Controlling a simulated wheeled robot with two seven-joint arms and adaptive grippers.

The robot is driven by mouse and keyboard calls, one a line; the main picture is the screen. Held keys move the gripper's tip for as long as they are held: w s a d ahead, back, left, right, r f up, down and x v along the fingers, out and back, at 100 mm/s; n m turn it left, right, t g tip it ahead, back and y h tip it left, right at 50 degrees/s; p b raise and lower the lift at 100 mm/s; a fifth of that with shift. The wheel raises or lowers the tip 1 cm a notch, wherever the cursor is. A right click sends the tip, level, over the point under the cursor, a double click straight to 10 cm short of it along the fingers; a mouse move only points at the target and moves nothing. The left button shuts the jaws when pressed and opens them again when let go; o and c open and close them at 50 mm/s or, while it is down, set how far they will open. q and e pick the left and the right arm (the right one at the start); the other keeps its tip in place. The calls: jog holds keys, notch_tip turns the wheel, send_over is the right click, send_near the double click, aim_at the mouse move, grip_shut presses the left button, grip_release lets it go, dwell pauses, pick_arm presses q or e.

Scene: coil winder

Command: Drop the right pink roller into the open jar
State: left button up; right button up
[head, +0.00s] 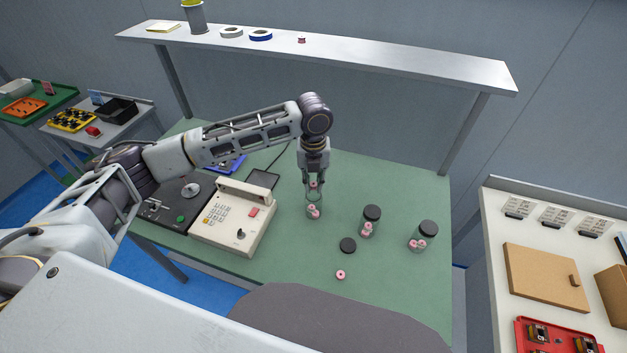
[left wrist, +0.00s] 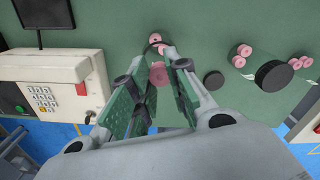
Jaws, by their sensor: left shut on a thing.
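My left gripper (head: 314,184) points down over the open jar (head: 315,202), a clear jar with pink rollers inside it. The gripper is shut on a pink roller (head: 313,185), held at the jar's mouth; I cannot tell if it is inside the rim. In the left wrist view the held roller (left wrist: 158,75) shows between the fingers of the left gripper (left wrist: 160,80), with the jar's rollers (left wrist: 160,47) beyond. Another pink roller (head: 341,274) lies on the green table near a black lid (head: 348,245). My right gripper is not in view.
Two lidded jars of pink rollers stand to the right, one nearer (head: 368,222) and one farther right (head: 423,236). A beige winder control box (head: 235,218) stands left of the open jar. A shelf (head: 350,58) spans the back, with another pink roller (head: 302,40) on it.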

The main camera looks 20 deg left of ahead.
pick_arm(q)
jog(key=shift+f, duration=1.3)
dwell(0.4)
jog(key=o, duration=0.8)
notch_tip(320, 180, up, 12)
dwell(0.6)
jog(key=shift+f, duration=0.1)
dwell(1.4)
